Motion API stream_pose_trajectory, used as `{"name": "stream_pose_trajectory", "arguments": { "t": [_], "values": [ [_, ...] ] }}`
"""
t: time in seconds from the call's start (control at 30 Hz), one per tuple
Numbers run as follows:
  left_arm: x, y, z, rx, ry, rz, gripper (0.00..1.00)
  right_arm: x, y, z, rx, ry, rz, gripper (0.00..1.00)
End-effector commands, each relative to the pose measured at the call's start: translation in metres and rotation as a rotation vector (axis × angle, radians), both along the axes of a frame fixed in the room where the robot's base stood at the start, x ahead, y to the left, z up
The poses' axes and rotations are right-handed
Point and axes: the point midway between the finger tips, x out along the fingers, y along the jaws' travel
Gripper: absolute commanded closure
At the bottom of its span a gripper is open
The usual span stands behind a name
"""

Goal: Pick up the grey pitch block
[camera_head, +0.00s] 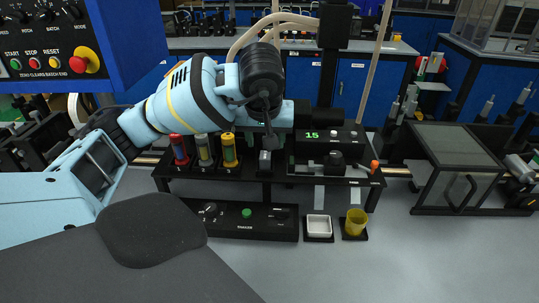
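The grey pitch block (204,149) appears to be the grey upright piece in the middle of a row of three on the black stand. It stands between a red block (179,149) and a yellow block (229,150). My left gripper (269,140) is right of the row, pointing down above a small light-grey metallic piece (265,161). The fingers are dark and small, and I cannot tell whether they are open or touch that piece. My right gripper is not in view.
A black machine with a green display (312,135) stands right of my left gripper. A black control box (247,221), a white tray (318,226) and a yellow cup (355,222) are in front. A clear-panelled guard (453,146) is at the right. The floor in front is clear.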

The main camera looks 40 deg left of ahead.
Motion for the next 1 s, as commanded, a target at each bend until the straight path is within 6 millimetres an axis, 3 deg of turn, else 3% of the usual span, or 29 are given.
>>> {"name": "stream_pose_trajectory", "arguments": {
  "t": [0.57,1.0],
  "values": [
    [0.008,0.008,-0.028,-0.005,0.002,0.000,0.49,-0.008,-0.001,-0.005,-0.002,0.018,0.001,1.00],
    [0.021,0.023,-0.072,-0.006,0.003,0.000,0.49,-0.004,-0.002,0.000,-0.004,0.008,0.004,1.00]
  ]
}}
